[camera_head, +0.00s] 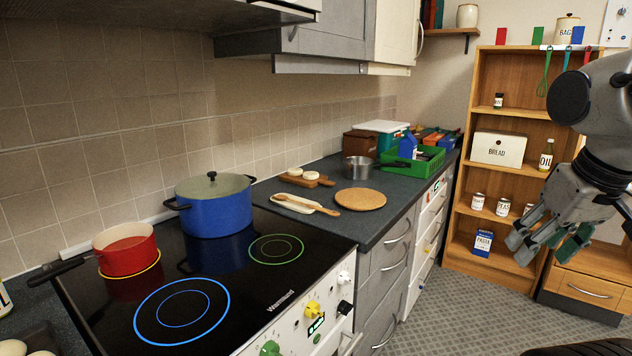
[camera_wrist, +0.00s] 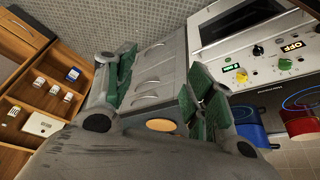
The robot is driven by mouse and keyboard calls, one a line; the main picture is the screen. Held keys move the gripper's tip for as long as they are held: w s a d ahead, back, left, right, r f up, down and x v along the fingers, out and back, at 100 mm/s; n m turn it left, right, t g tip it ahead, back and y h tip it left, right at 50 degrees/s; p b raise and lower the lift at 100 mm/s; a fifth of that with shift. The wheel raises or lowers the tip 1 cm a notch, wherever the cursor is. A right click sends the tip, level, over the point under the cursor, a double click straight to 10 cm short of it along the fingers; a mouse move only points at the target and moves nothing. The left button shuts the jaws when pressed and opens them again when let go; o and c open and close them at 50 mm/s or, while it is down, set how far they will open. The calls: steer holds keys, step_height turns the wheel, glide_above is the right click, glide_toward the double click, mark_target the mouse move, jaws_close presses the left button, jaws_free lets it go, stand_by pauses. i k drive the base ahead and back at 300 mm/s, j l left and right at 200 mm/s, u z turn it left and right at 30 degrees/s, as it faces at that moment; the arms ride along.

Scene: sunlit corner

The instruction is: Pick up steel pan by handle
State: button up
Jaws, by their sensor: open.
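The steel pan (camera_head: 357,169) is a small grey metal pot standing on the dark countertop, against the green crate's near side. A dark handle (camera_head: 391,165) appears to run from it to the right, in front of the crate. My gripper (camera_head: 541,246) hangs at the right of the head view, well apart from the pan, in front of the wooden shelf. Its fingers are spread and nothing is between them. In the wrist view my gripper (camera_wrist: 160,75) fills the middle, with green pads on both sides. I cannot make out the pan there.
A round cork mat (camera_head: 360,199), a wooden spoon on a board (camera_head: 305,204) and a green crate (camera_head: 420,166) share the countertop. A blue pot (camera_head: 215,207) and a red pan (camera_head: 126,254) stand on the hob. Floor (camera_head: 440,310) is clear before the drawers.

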mark_target(357, 168)
steer(key=i+l+u, duration=0.1)
steer(key=i+l, duration=0.55)
steer(key=i+l+u, duration=0.15)
steer(key=i+l, duration=0.5)
steer(key=l, duration=0.25)
